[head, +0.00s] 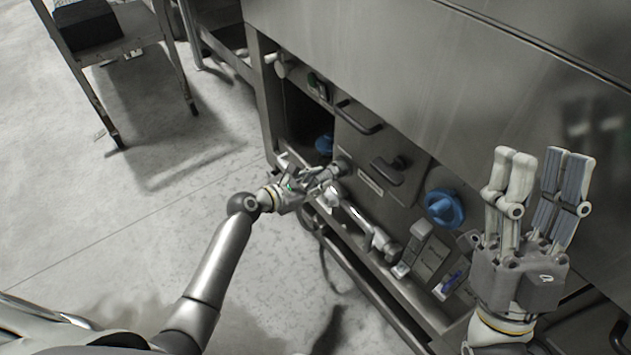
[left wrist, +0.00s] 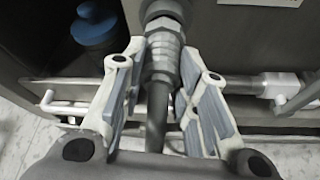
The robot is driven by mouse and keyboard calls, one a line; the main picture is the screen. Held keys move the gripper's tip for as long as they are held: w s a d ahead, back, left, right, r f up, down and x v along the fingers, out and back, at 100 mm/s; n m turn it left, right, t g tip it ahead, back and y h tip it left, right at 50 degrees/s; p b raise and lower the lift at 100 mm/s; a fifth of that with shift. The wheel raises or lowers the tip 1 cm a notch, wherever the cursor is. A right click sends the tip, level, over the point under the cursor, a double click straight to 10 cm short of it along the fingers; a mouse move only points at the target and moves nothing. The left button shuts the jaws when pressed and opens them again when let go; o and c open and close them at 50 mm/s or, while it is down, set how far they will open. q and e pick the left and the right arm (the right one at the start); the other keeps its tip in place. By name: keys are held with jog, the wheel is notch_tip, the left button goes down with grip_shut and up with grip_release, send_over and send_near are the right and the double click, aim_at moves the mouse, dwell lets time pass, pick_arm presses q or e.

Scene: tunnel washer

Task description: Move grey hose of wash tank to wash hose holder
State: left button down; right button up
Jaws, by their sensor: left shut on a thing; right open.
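The grey hose (left wrist: 157,115) with its ribbed metal end fitting (left wrist: 163,58) runs between the fingers of my left gripper (left wrist: 163,85) in the left wrist view. In the head view my left gripper (head: 322,180) is shut on the hose end at the lower front of the steel machine. The fitting's far end meets a coupling (head: 341,166) on the machine's front; I cannot tell whether it is fastened. My right gripper (head: 535,195) is open and empty, raised in front of the machine at the right. I cannot make out which part is the wash hose holder.
A blue round knob (head: 444,208) and a black handle (head: 388,170) sit on the machine front. A horizontal metal pipe (head: 362,222) runs along the low ledge. A metal cart (head: 135,40) stands at the upper left. The floor between is clear.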

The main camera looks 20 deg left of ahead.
pick_arm(q)
jog(key=c, duration=1.1)
grip_release()
jog(key=shift+o, duration=0.2)
jog(key=v, duration=1.2)
